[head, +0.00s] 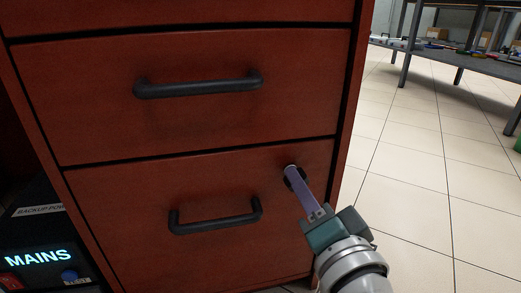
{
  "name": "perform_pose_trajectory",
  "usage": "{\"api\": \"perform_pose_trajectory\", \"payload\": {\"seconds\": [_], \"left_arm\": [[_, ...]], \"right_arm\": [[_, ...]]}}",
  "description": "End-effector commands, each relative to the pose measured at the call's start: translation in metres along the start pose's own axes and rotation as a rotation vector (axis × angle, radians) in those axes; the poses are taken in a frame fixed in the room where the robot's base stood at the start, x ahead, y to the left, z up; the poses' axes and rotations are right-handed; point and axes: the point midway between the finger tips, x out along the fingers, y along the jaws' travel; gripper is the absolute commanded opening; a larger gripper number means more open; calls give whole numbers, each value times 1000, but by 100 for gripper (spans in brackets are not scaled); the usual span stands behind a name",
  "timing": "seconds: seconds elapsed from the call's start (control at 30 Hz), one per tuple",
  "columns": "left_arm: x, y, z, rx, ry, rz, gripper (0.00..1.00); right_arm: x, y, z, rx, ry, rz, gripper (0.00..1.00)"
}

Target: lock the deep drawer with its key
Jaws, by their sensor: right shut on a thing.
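The deep drawer (120,205) is the lowest front of the red cabinet in the head view, with a dark bar handle (215,219). It looks closed, flush with the front above it. A dark round lock (301,183) shows at its upper right, partly covered by my gripper. My right gripper (291,173) comes in from the lower right, its pale purple fingers reaching to the lock. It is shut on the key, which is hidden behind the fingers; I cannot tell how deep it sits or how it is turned. My left gripper is not in view.
Another closed drawer (290,110) with a dark handle (200,84) is above. A dark box labelled MAINS (38,258) stands at the lower left. Tiled floor (410,190) is clear to the right. A grey table (450,57) with small items stands at the back right.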

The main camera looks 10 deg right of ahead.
Motion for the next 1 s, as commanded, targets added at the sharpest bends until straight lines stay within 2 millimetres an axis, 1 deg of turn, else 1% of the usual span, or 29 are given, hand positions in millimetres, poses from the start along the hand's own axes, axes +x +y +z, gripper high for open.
{"api": "perform_pose_trajectory", "payload": {"seconds": [0.03, 0.4, 0.7, 1.0], "left_arm": [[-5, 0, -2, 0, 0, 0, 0], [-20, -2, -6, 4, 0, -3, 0], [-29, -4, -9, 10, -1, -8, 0], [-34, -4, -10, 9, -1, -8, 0]], "right_arm": [[0, -2, -2, -43, 0, 1, 0], [0, -2, -1, -394, 1, 1, 0], [1, -2, -1, -674, 2, 0, 0], [0, -1, -1, -896, 2, 0, 0]]}}
